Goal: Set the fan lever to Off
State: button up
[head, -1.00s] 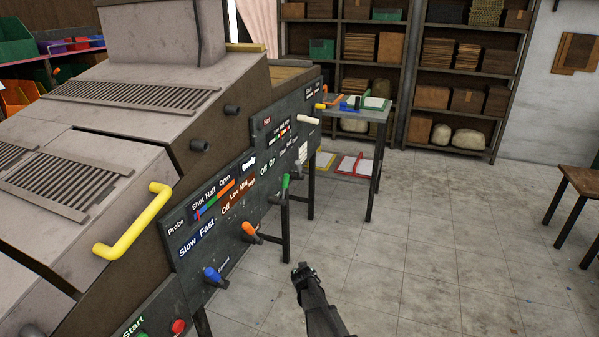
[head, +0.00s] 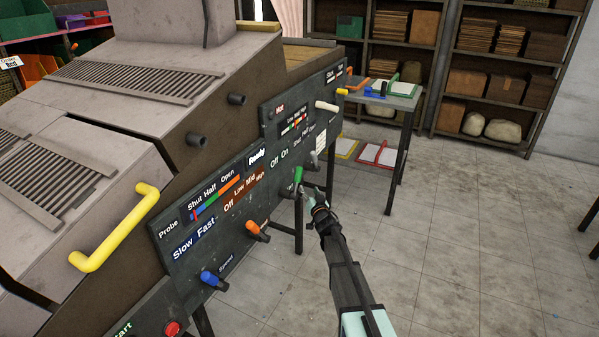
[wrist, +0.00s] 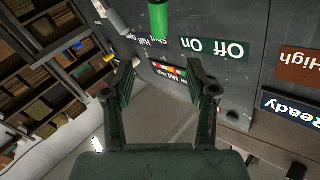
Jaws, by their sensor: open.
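A dark control panel (head: 205,262) on the machine's side carries coloured levers. A green lever (head: 298,174) sits beside the "Off On" label (head: 279,158); an orange lever (head: 257,230) sits below the "Off Low Mid High" label. I cannot read which one is the fan lever. My gripper (head: 313,193) is open, just right of and below the green lever. In the wrist view the green lever (wrist: 158,20) is beyond the open fingers (wrist: 162,78), near the top edge, with the "Off On" label (wrist: 212,48) beside it. Nothing is between the fingers; I see no contact.
A blue lever (head: 213,280) is lower left on the panel; a white lever (head: 326,106) and a yellow one (head: 342,91) are farther along. A yellow handle (head: 115,228) juts from the machine. A small table (head: 405,103) stands beyond. The floor right of my arm is clear.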

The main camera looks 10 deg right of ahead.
aim_at(300, 173)
jog(key=w+p, duration=0.1)
jog(key=w, duration=0.4)
jog(key=w+a+p, duration=0.1)
jog(key=w, duration=0.4)
jog(key=w+a+p, duration=0.1)
jog(key=w, duration=0.4)
jog(key=shift+w, duration=0.35)
grip_shut()
